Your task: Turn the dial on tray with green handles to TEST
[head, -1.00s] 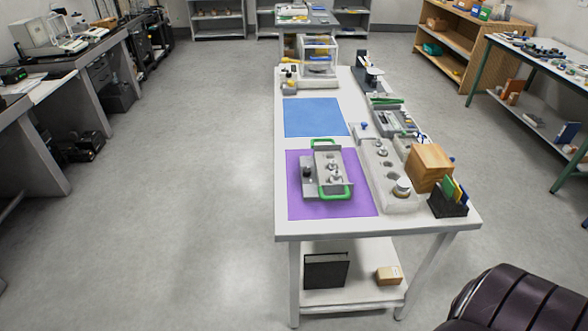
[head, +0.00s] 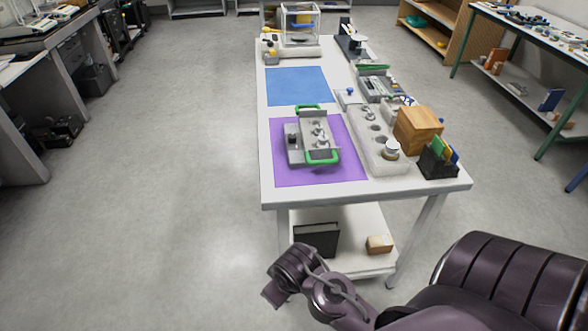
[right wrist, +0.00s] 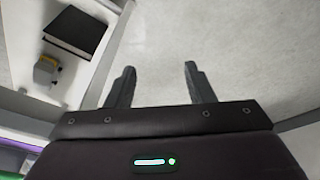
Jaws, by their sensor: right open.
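The grey tray (head: 307,158) with green handles lies on the purple mat (head: 348,172) on the white table. One green handle (head: 322,157) is at its near side, the other (head: 307,107) at its far side. A small dark knob (head: 293,131), seemingly the dial, sits on the tray's left part; its setting is too small to read. Metal pieces stand on the tray's right part. My right gripper (right wrist: 160,75) is open and empty in the right wrist view, low in front of the table and apart from the tray. My left gripper is out of view.
A pale block with round wells (head: 378,150) stands right of the mat, beside a wooden box (head: 418,128) and a dark card holder (head: 438,162). A blue mat (head: 296,86) lies beyond. The lower shelf (head: 345,245) holds a black binder (head: 316,238). Floor is clear at left.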

